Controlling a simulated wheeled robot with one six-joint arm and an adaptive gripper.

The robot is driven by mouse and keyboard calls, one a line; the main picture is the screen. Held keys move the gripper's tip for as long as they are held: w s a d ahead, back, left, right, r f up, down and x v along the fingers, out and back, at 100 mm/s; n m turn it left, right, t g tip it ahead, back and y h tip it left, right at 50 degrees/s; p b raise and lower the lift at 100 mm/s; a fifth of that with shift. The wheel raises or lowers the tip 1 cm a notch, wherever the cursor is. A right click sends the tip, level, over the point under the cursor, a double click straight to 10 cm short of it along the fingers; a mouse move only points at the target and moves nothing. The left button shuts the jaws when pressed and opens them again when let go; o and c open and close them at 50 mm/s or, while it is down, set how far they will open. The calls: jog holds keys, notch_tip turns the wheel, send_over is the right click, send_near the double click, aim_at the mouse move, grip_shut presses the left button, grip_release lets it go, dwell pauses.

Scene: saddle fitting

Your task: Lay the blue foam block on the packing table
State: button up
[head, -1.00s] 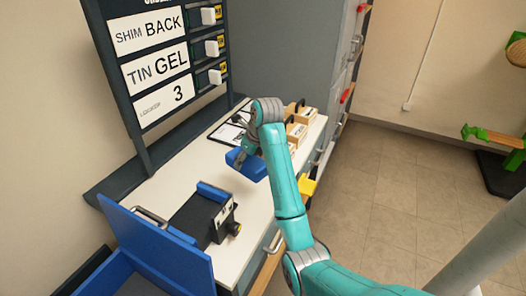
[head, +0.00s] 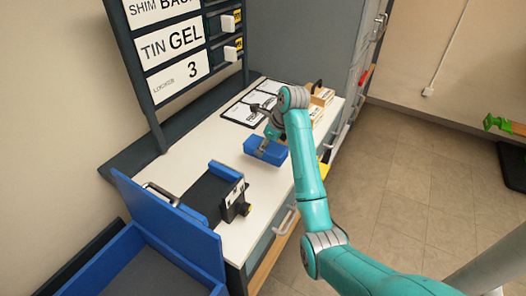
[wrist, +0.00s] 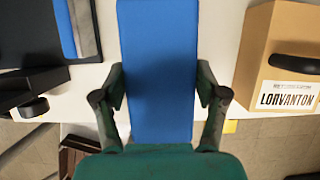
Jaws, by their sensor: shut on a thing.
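The blue foam block (head: 266,151) is in my gripper (head: 262,147), over the white top of the packing table (head: 222,139). In the wrist view the block (wrist: 158,70) stands lengthwise between the two fingers of my gripper (wrist: 160,98), which are shut on its sides. In the head view the block is low, close to the table top. I cannot tell whether its underside touches the table. My gripper's fingers are partly hidden by the arm in the head view.
A black device (head: 216,192) with a blue pad stands left of the block. A blue open box (head: 150,262) is at the front left. Cardboard boxes (head: 321,97) and a clipboard (head: 243,108) lie behind. A sign board (head: 176,60) rises at the back.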

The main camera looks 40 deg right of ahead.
jog(key=shift+f, duration=3.3)
jog(key=shift+f, duration=0.1)
jog(key=o, duration=1.1)
jog(key=shift+o, duration=0.2)
